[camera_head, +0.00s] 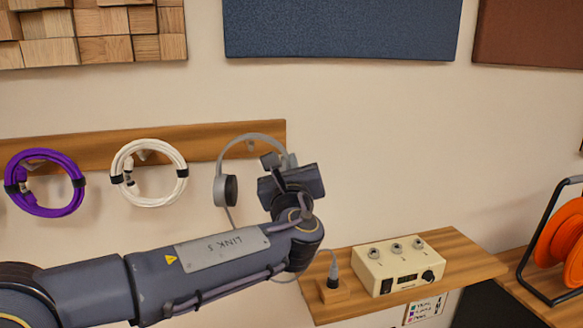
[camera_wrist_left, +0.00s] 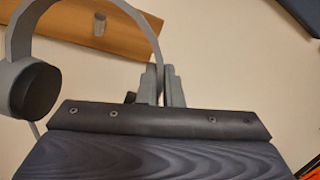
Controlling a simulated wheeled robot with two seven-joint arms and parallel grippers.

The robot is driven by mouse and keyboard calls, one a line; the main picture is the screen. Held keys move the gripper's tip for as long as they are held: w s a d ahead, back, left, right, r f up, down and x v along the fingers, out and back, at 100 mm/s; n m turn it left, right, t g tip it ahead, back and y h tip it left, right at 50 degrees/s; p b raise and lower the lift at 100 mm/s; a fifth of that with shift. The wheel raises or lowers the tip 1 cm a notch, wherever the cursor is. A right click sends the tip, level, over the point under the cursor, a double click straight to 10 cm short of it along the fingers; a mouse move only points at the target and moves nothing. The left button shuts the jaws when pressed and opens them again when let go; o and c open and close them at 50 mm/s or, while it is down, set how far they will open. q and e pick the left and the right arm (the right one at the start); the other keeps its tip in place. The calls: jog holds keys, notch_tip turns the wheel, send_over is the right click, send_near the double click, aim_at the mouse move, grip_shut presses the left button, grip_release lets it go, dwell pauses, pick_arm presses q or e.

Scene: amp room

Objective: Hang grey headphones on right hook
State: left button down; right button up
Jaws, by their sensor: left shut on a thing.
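The grey headphones (camera_head: 219,187) are in front of the wooden rail, headband up, with the dark-padded left earcup hanging free. My left gripper (camera_head: 278,160) is shut on their right side; its fingers (camera_wrist_left: 161,85) meet the headband's right end in the left wrist view. The right earcup is hidden by the gripper. The right hook (camera_head: 250,145) is on the rail and shows inside the headband arch, below its top; in the left wrist view the hook (camera_wrist_left: 99,23) also appears inside the arch. Contact between band and hook cannot be told. My right gripper is out of view.
A white coiled cable (camera_head: 118,162) and a purple one (camera_head: 45,211) hang on the rail (camera_head: 95,147) to the left. Below right, a shelf (camera_head: 455,262) bears a cream amplifier box (camera_head: 400,270) and a plug on a wooden block (camera_head: 333,291). An orange reel (camera_head: 560,240) stands far right.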

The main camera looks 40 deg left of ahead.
pick_arm(q)
jog(key=w+a+f+b, duration=0.2)
jog(key=w+a+b, duration=0.1)
jog(key=w+a, duration=0.1)
jog(key=shift+w+a+f, duration=0.25)
jog(key=shift+a+f, duration=0.15)
jog(key=shift+a, duration=0.35)
dwell(0.5)
dwell(0.6)
jog(key=c, duration=1.5)
grip_release()
jog(key=shift+f, duration=0.1)
